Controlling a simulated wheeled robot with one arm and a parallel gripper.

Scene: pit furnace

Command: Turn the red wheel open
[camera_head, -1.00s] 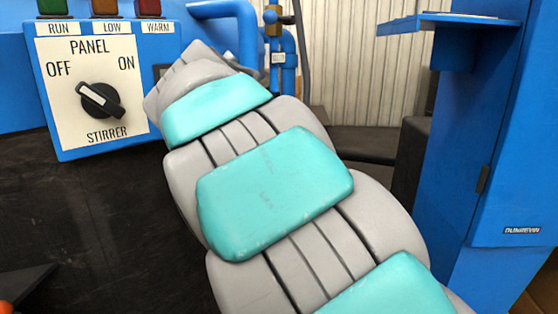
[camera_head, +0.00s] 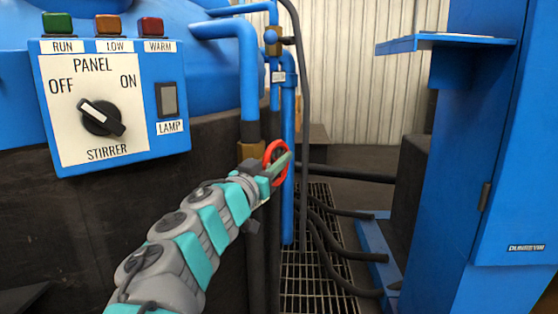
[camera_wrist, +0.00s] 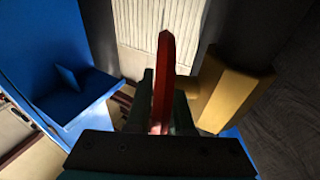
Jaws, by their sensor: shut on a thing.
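The red wheel (camera_head: 274,156) is a small ring on a brass valve body (camera_head: 249,152), fixed on a blue pipe right of the panel. My gripper (camera_head: 279,172) is at the wheel, at the end of my grey and teal arm. In the wrist view the red wheel (camera_wrist: 163,80) shows edge-on between my two fingers (camera_wrist: 160,110), which are shut on its rim. The brass body (camera_wrist: 230,92) is just right of the fingers there. The far side of the wheel's grip is partly hidden by the fingers.
A control panel (camera_head: 90,100) with a stirrer knob and lamps is at left. Blue pipes (camera_head: 289,150) stand beside the wheel. A blue cabinet (camera_head: 510,150) with a shelf (camera_head: 445,43) is at right. Dark hoses (camera_head: 330,245) cross the floor grating (camera_head: 300,285).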

